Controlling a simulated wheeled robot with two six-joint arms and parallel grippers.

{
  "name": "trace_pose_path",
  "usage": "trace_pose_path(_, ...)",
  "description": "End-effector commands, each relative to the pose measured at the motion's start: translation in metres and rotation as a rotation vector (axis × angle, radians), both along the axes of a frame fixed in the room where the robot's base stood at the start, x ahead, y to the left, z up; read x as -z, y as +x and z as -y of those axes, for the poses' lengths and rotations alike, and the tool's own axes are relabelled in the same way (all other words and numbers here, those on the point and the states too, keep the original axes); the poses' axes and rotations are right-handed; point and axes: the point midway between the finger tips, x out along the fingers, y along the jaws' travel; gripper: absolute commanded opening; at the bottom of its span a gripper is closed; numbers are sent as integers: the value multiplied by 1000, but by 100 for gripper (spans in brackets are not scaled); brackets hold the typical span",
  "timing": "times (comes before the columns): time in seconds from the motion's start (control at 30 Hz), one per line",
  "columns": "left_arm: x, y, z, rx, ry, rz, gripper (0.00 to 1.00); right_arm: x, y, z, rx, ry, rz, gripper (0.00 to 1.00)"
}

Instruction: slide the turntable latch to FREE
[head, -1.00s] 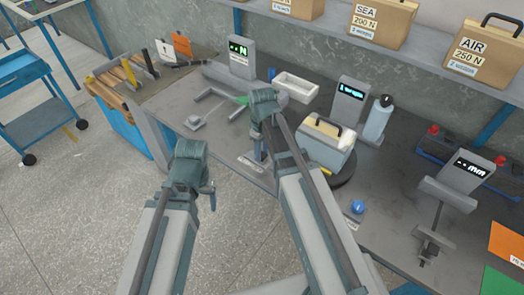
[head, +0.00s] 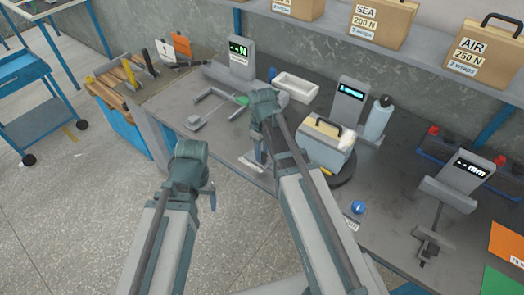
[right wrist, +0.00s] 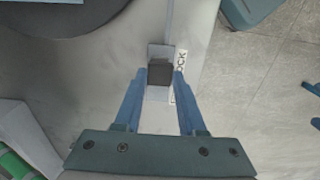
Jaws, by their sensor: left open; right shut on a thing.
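The latch is a small dark block (right wrist: 160,73) on a light plate (right wrist: 161,50) in the right wrist view. A label partly reading "LOCK" (right wrist: 181,75) lies to its right. My right gripper (right wrist: 159,77) is shut on the block, one blue finger on each side. In the head view my right gripper (head: 261,153) is low at the front edge of the bench, and the latch is hidden there. The dark round turntable (head: 345,177) shows under a white and grey box (head: 325,148). My left gripper (head: 212,197) is open and empty over the floor, away from the bench.
A blue knob (head: 358,207) sits at the bench front, right of my right arm. A bottle (head: 378,118), a display stand (head: 347,100) and a white tray (head: 296,87) stand behind. A gauge stand (head: 455,185) is to the right.

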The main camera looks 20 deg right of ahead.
Motion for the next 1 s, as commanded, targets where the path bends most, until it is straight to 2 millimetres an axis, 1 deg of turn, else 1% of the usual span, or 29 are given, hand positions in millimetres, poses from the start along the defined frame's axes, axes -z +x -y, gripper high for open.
trace_pose_path(0.37,0,0,0,0,0,0,84,0,0,0,0,0,0,0)
trace_pose_path(0.47,0,0,0,0,0,0,84,0,6,-4,-1,0,0,0)
trace_pose_path(0.7,0,0,0,0,0,0,84,0,38,-28,-3,0,0,0)
trace_pose_path(0.77,0,0,0,0,0,0,84,0,40,-30,-2,0,0,0)
trace_pose_path(1.0,0,0,0,0,0,0,84,0,38,-29,0,-1,1,0)
